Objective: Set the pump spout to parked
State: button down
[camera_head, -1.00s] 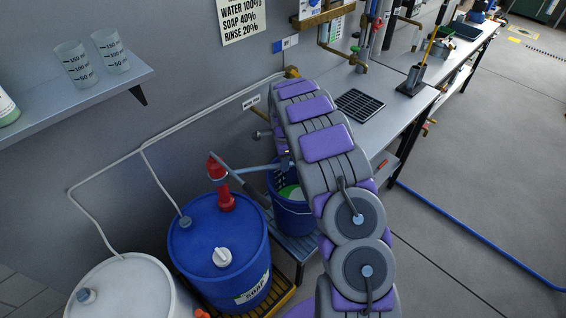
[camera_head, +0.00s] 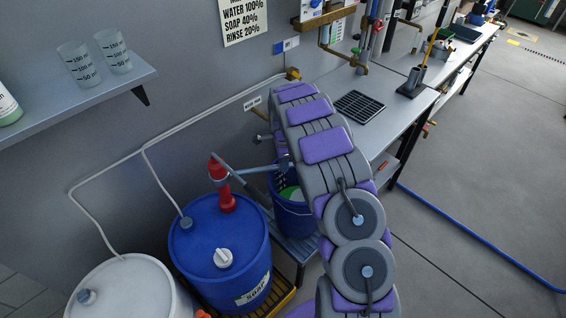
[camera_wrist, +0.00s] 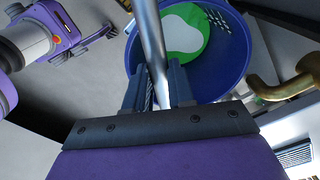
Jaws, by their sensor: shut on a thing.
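The red pump (camera_head: 225,198) stands upright on the blue soap drum (camera_head: 240,245). Its grey spout (camera_head: 252,169) reaches right from the pump toward the blue bucket (camera_head: 293,217). In the wrist view the spout is a metal tube (camera_wrist: 151,35) that crosses the near side of the bucket opening (camera_wrist: 238,55) and runs down between my fingers. My gripper (camera_wrist: 158,80) is shut on this tube. In the head view my arm hides most of the gripper and part of the bucket. A green and white patch (camera_wrist: 185,30) shows inside the bucket.
A white drum (camera_head: 125,285) stands left of the soap drum. A shelf (camera_head: 90,95) with beakers juts from the wall. The bench (camera_head: 400,115) lies right of my arm, and a brass pipe (camera_wrist: 290,80) is near the bucket. Open floor (camera_head: 490,220) is on the right.

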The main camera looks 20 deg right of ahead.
jog(key=shift+a+r, duration=0.1)
jog(key=shift+a, duration=0.05)
jog(key=s+a+m+p, duration=0.4)
jog(key=s+a+m, duration=0.3)
jog(key=s, duration=0.5)
jog(key=shift+s+a+m, duration=0.15)
jog(key=shift+s+m, duration=0.15)
jog(key=shift+m, duration=0.1)
dwell(0.4)
jog(key=c, duration=1.4)
grip_release()
jog(key=o, duration=0.4)
jog(key=shift+s+a, duration=0.1)
jog(key=shift+a, duration=0.1)
notch_tip(320, 180, up, 17)
jog(key=shift+r+p, duration=0.15)
jog(key=shift+p, duration=0.95)
